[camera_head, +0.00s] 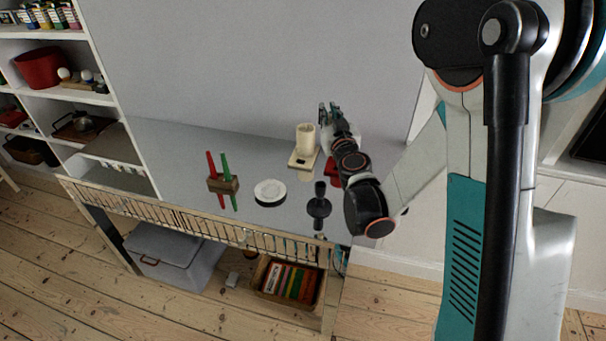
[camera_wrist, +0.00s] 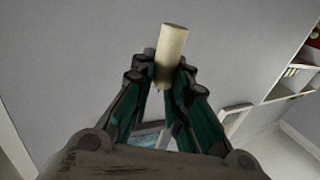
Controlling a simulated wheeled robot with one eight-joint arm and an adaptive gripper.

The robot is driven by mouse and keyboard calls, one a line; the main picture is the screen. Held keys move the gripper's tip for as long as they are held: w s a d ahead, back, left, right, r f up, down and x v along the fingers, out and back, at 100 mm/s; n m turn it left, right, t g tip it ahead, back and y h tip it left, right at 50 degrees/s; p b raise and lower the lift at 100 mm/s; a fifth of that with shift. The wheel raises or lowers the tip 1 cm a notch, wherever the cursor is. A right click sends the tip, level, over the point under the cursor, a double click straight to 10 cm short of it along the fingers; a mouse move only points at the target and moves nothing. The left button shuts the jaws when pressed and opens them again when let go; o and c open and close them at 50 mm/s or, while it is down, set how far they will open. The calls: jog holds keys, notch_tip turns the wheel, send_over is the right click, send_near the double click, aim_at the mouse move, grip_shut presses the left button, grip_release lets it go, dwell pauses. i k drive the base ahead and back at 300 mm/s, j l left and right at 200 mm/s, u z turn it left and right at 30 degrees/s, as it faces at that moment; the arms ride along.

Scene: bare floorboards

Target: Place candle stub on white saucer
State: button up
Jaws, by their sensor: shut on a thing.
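The white saucer (camera_head: 270,191) lies on the grey worktop, left of my arm, and nothing stands on it. My gripper (camera_wrist: 168,75) is shut on the candle stub (camera_wrist: 173,42), a short cream cylinder that sticks up past the fingertips in the wrist view. In the head view my gripper (camera_head: 327,114) is above the back of the worktop, to the right of and behind the saucer. I cannot clearly make out the held stub there.
A cream cylinder (camera_head: 305,138) stands on a pale block (camera_head: 302,160) beside my gripper. A black stand (camera_head: 319,206) is right of the saucer. A wooden holder (camera_head: 223,185) with red and green sticks is left of it. The worktop's far left is clear.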

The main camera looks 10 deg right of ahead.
aim_at(268, 192)
jog(key=i+j+z, duration=0.1)
jog(key=j+z, duration=0.4)
jog(key=j, duration=0.8)
jog(key=k+j+z, duration=0.1)
jog(key=j+z, duration=0.35)
jog(key=j, duration=0.8)
jog(key=k+j, duration=0.1)
jog(key=j, duration=1.45)
jog(key=k+j, duration=0.15)
jog(key=j, duration=0.6)
